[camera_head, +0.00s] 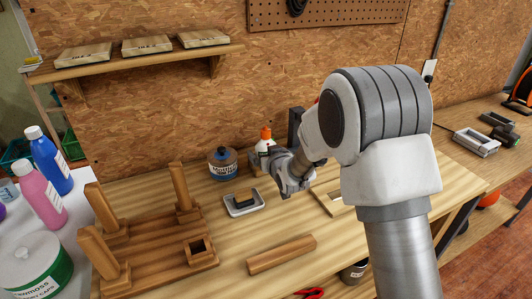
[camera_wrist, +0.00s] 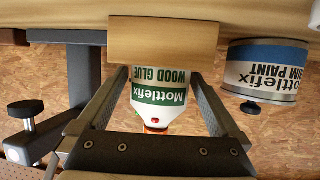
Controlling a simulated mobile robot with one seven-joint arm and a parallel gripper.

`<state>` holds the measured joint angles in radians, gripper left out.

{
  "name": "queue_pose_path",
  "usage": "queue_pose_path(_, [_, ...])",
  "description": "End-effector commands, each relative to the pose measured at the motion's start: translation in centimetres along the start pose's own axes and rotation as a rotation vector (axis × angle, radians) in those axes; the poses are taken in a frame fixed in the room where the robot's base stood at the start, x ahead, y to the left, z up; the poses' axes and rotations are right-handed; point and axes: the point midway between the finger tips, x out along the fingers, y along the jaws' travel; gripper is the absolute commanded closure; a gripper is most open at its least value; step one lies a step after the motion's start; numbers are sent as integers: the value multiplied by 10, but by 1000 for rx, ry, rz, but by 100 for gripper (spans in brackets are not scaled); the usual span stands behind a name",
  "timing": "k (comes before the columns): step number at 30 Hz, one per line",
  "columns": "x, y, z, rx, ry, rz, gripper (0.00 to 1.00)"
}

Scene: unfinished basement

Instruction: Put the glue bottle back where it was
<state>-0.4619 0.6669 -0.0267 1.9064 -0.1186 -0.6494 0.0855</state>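The glue bottle (camera_head: 265,146) is white with an orange cap and stands upright towards the back of the workbench (camera_head: 225,240), just left of my gripper (camera_head: 272,163). In the wrist view, which is upside down, the glue bottle (camera_wrist: 158,95) shows its green wood glue label between the two fingers of my gripper (camera_wrist: 158,82). The fingers are spread, with a narrow gap visible on each side. A wooden block (camera_wrist: 163,42) hides the bottle's lower part and perhaps the fingertips.
A paint tin (camera_head: 223,163) stands left of the bottle, and shows close by in the wrist view (camera_wrist: 266,72). A small tray (camera_head: 244,208) and a wooden frame with posts (camera_head: 150,250) lie nearer. A dark upright post (camera_head: 295,125) is behind my gripper.

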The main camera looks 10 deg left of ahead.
Motion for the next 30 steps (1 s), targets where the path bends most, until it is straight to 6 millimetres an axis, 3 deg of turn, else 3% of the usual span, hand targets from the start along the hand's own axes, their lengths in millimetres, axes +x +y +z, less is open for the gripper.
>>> queue_pose_path(7, [-8,0,-4,0,1,0,0])
queue_pose_path(21, [-95,0,-3,0,1,0,0])
queue_pose_path(30, [-120,0,-3,0,1,0,0])
